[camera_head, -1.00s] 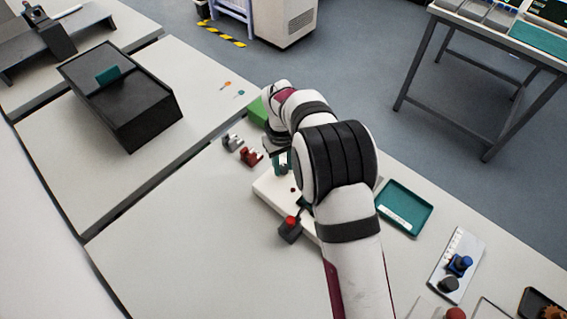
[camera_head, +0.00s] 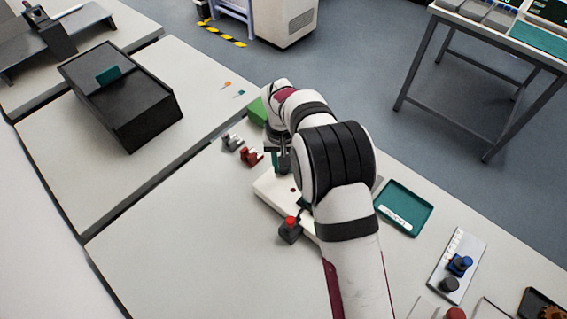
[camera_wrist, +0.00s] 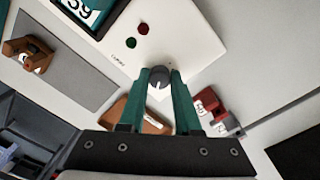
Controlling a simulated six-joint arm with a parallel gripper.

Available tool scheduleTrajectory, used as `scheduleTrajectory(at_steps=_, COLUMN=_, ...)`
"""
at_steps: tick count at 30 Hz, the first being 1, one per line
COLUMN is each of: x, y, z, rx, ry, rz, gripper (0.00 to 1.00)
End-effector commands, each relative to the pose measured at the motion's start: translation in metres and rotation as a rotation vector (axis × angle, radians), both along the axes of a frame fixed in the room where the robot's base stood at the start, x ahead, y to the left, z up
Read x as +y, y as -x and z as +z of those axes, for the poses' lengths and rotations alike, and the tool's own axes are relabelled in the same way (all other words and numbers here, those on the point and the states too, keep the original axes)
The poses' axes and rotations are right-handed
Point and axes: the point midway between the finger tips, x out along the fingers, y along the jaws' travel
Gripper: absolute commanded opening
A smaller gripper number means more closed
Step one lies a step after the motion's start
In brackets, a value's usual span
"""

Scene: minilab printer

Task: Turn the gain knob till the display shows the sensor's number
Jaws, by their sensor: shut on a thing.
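The gain knob (camera_wrist: 157,84) is a dark round knob with a pale mark, on the white instrument panel (camera_wrist: 190,35) in the wrist view. My gripper (camera_wrist: 161,75) has its two teal fingers closed on the sides of the knob. The display (camera_wrist: 82,12) is at the top edge of the wrist view, tilted and cut off; its visible digits look like 59, but I cannot be sure. In the head view my gripper (camera_head: 277,165) is over the panel (camera_head: 267,187), and my arm hides the knob and display. I cannot identify the sensor's number.
A red indicator (camera_wrist: 144,29) and a green one (camera_wrist: 131,43) sit on the panel. Red (camera_wrist: 207,106) and grey (camera_wrist: 229,122) numbered pieces stand beside it. A box with a red button (camera_head: 290,230) is close in front. A teal tray (camera_head: 404,207) lies to the right.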

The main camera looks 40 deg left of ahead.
Motion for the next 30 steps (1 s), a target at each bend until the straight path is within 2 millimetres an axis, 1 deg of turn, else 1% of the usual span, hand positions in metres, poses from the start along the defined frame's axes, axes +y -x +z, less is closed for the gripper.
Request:
scheduleTrajectory(at_steps=11, x=0.000, y=0.000, z=0.001, rx=-0.001, ry=-0.001, rz=-0.006, gripper=0.00)
scheduleTrajectory(at_steps=12, x=0.000, y=0.000, z=0.001, rx=-0.001, ry=-0.001, rz=-0.006, gripper=0.35)
scheduleTrajectory(at_steps=16, x=0.000, y=0.000, z=0.001, rx=-0.001, ry=-0.001, rz=-0.006, gripper=0.59)
scheduleTrajectory(at_steps=17, x=0.000, y=0.000, z=0.001, rx=-0.001, ry=-0.001, rz=-0.006, gripper=0.62)
scheduleTrajectory(at_steps=26, x=0.000, y=0.000, z=0.002, rx=-0.001, ry=-0.001, rz=-0.005, gripper=0.62)
scheduleTrajectory(at_steps=29, x=0.001, y=0.000, z=0.014, rx=-0.003, ry=-0.003, rz=-0.005, gripper=0.62)
scheduleTrajectory(at_steps=30, x=0.001, y=0.000, z=0.022, rx=-0.003, ry=-0.003, rz=-0.005, gripper=0.62)
